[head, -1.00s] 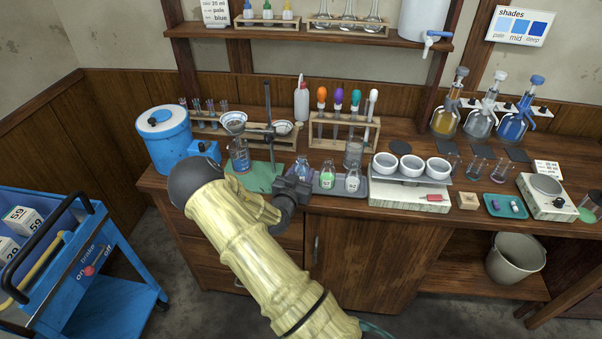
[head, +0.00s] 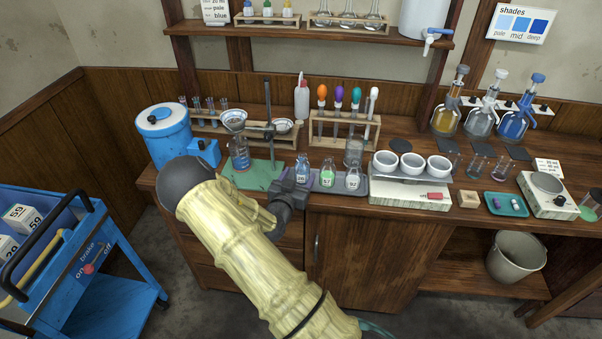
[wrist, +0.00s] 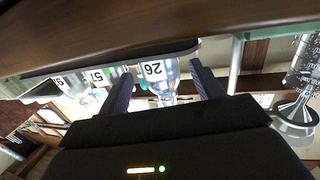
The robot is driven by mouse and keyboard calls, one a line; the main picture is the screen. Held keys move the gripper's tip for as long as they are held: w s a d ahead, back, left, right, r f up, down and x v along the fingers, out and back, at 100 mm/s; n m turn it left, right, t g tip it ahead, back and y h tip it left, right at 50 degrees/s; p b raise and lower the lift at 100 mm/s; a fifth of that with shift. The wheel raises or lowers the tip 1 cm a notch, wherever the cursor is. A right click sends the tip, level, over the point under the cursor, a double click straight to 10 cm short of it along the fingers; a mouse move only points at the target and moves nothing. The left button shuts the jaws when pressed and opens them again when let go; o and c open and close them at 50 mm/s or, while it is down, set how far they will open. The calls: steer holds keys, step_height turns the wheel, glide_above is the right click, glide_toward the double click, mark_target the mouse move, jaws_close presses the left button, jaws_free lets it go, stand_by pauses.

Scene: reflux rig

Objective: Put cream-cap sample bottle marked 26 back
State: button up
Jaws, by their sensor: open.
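The sample bottle marked 26 (head: 302,173) stands upright at the left end of the grey tray (head: 384,190), with bluish contents. Its cap colour is too small to tell. In the upside-down wrist view, bottle 26 (wrist: 155,72) shows its label between my two fingers. My gripper (head: 290,187) is open at the tray's front left, its fingers (wrist: 162,84) apart on either side of the bottle. Whether either finger touches the bottle cannot be told. Bottle 57 (head: 327,177), with green contents, and bottle 92 (head: 353,180) stand to its right.
A green mat (head: 250,178) with a stand and flask lies left of the tray. A beaker (head: 354,150) and a test-tube rack (head: 343,130) are behind. The blue trolley (head: 90,265) stands at left.

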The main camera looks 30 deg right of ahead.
steer(key=b+v, duration=0.1)
steer(key=v, duration=0.7)
steer(key=shift+s+a, duration=0.3)
steer(key=shift+s+d, duration=0.1)
steer(key=shift+s, duration=0.05)
steer(key=s+a+f+n+g+y, duration=0.1)
steer(key=s+a+f+g+y, duration=0.1)
steer(key=a+g+y, duration=0.35)
steer(key=s+a+r+n+g+y, duration=0.2)
steer(key=s+r+n+y, duration=0.1)
steer(key=s, duration=0.5)
steer(key=s+a+r+n+g+y, duration=0.1)
steer(key=s+r+n+g+y, duration=0.1)
steer(key=s+r+n+y, duration=0.2)
steer(key=s+r+n, duration=0.1)
steer(key=s+r, duration=0.2)
steer(key=s, duration=0.1)
steer(key=shift+s+a+r, duration=0.25)
steer(key=shift+s+a, duration=0.1)
steer(key=shift+a, duration=0.05)
